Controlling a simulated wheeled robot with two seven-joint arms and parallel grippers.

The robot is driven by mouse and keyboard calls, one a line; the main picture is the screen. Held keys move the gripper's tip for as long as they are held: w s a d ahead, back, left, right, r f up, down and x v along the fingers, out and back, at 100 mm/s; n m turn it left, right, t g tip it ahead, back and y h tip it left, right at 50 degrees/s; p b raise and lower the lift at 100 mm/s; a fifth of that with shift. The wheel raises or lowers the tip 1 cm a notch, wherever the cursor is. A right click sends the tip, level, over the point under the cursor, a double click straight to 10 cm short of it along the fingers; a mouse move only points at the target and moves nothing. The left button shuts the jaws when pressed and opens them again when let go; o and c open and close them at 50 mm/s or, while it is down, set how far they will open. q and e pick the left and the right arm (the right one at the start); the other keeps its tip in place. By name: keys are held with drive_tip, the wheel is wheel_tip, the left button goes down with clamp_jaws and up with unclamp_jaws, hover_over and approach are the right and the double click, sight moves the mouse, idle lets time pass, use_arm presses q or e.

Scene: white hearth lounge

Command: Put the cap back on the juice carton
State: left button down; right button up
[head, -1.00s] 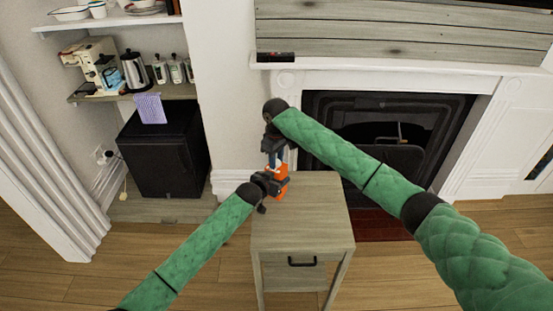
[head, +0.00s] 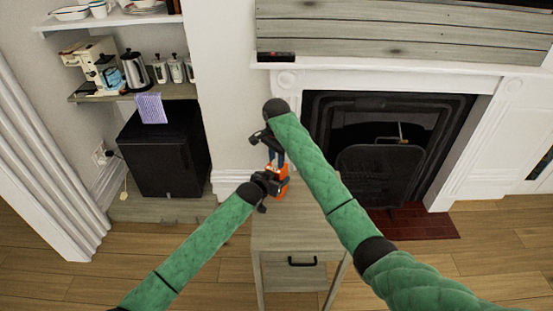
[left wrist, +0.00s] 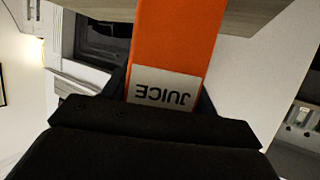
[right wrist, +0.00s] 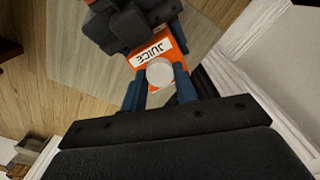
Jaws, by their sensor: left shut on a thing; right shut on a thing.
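The orange juice carton (head: 282,187) is upright at the back left of the small wooden table. My left gripper (head: 268,184) is shut on it from the left. In the left wrist view the carton (left wrist: 178,40) with its white JUICE label fills the space between the fingers. My right gripper (head: 277,160) points down just above the carton's top. In the right wrist view a round white cap (right wrist: 160,74) is between its blue fingertips, over the carton's top (right wrist: 174,50). I cannot tell whether the cap touches the carton's neck.
The wooden table (head: 295,235) has a bare top to the right and in front of the carton. A white wall and fireplace surround (head: 400,84) stand behind it. A black fridge (head: 162,150) stands at the left.

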use_arm(q)
drive_tip(key=shift+s+d, duration=0.1)
drive_tip(key=shift+d, duration=0.05)
use_arm(e)
drive_tip(key=m, duration=0.4)
drive_tip(key=shift+r, duration=0.1)
drive_tip(key=o, duration=1)
drive_tip(key=shift+r, duration=5.95)
use_arm(q)
drive_tip(key=shift+c, duration=1.8)
unclamp_jaws()
